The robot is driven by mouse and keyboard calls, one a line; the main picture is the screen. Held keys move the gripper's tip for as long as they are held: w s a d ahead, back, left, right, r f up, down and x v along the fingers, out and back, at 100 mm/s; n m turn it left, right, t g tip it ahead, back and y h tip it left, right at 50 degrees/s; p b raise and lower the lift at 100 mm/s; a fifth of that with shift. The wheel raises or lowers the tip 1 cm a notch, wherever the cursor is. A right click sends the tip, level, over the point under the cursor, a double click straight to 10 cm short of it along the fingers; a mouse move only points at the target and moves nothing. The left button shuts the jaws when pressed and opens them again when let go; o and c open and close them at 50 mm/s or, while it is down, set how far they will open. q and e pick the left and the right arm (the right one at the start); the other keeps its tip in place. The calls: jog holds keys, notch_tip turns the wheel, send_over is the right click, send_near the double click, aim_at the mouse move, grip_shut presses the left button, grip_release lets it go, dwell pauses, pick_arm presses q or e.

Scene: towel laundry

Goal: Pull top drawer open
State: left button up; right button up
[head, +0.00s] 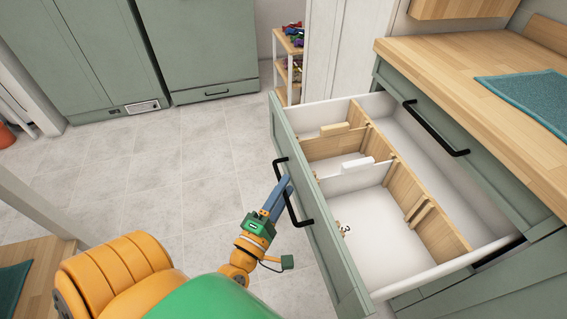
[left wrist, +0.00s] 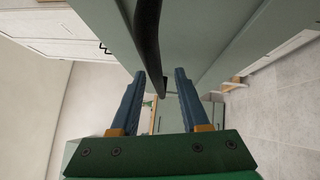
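The top drawer (head: 330,225) is pulled well out of the green cabinet, and its inside with wooden dividers shows. A black bar handle (head: 290,190) is on its green front. My left gripper (head: 285,184) is at the middle of this handle, on the outer side of the front. In the left wrist view the two blue fingers of the left gripper (left wrist: 160,74) stand apart, with the dark handle (left wrist: 148,30) running between them; neither finger clearly presses on it. My right gripper is not in view.
A wooden counter (head: 440,72) with a teal towel (head: 525,95) lies above the cabinet at the right. A second black handle (head: 435,130) is on a shut front beside the drawer. A small shelf (head: 289,72) stands at the back. The tiled floor (head: 170,160) left of the drawer is clear.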

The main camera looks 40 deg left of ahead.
pick_arm(q)
jog(key=s, duration=0.7)
jog(key=shift+d+f+b, duration=0.45)
